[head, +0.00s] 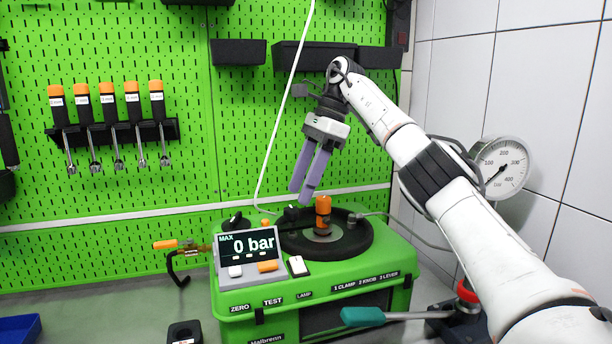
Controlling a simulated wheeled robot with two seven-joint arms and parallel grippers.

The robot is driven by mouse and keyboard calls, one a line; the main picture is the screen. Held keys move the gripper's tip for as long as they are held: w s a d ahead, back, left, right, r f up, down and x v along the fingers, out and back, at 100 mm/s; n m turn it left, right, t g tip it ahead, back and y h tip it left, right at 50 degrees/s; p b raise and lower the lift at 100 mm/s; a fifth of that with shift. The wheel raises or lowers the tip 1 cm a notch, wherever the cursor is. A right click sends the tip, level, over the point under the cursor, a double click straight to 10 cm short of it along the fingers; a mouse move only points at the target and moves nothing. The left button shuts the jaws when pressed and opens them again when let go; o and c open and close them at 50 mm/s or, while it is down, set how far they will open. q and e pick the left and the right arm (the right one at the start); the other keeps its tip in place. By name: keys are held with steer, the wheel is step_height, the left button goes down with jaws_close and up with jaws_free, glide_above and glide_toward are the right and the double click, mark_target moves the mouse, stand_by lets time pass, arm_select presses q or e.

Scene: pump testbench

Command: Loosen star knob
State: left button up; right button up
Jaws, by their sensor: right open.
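The green test bench (232,303) stands on the counter with a black round plate (355,240) on top. An orange and brown cylindrical part (323,215) stands upright at the middle of the plate. A small dark shape at the plate's back left edge may be the star knob; it is too small to tell. My right gripper (302,193) has two purple fingers pointing down and slightly left. It is open and empty, above the bench and just up and left of the cylinder, apart from it. My left gripper is not in view.
A display (247,245) reading 0 bar sits at the bench's front left. A teal-handled lever (362,316) juts out at the front right. A white hose (276,150) hangs behind. A pressure gauge (500,168) is at right; orange-handled tools (109,112) hang at left.

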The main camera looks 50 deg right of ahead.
steer(key=shift+v, duration=1.55)
